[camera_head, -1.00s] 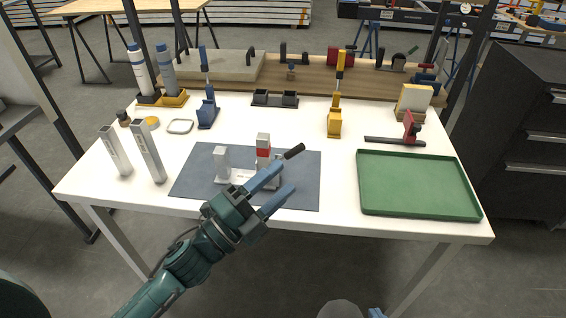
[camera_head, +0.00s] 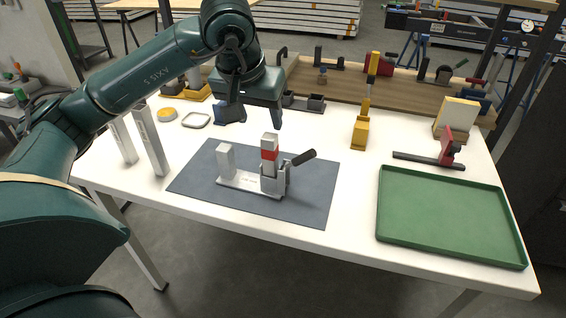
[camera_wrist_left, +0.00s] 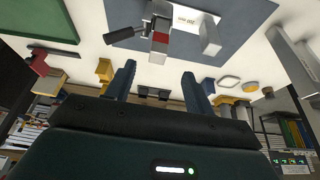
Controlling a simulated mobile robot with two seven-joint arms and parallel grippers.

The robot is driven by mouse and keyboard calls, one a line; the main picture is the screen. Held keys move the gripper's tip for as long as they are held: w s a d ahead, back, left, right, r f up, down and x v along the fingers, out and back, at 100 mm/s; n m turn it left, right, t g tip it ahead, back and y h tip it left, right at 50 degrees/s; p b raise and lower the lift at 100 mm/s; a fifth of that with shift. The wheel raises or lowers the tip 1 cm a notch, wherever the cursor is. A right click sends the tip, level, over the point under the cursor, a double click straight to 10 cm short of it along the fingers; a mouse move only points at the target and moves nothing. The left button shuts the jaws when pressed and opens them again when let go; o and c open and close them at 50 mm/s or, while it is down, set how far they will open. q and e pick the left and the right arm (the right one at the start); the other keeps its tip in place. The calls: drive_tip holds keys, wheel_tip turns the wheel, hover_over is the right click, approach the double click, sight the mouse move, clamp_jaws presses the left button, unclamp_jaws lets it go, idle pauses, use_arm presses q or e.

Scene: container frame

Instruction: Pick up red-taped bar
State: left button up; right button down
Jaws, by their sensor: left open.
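The red-taped bar (camera_head: 269,157) is a silver upright bar with a red band. It stands in a grey holder (camera_head: 235,181) with a black-handled clamp (camera_head: 300,158), on the blue-grey mat (camera_head: 312,207). My left gripper (camera_head: 255,116) is open and empty, pointing down above and behind the bar, apart from it. In the left wrist view the bar (camera_wrist_left: 158,57) shows beyond the gap between my open fingers (camera_wrist_left: 160,82), its red band partly visible. My right gripper is not in view.
A green tray (camera_head: 383,215) lies empty at the right. Two silver bars (camera_head: 151,142) stand at the left, close to my arm. The mat's front is clear.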

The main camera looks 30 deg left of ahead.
sight(266, 140)
use_arm(q)
drive_tip(key=x, duration=0.7)
drive_tip(key=shift+f, duration=0.2)
drive_tip(key=shift+w+x, duration=0.15)
drive_tip(key=shift+x, duration=1.2)
drive_tip(key=shift+w+x, duration=0.2)
drive_tip(key=shift+x, duration=1.1)
drive_tip(key=shift+r, duration=0.15)
drive_tip(key=shift+c, duration=0.4)
drive_tip(key=c, duration=1)
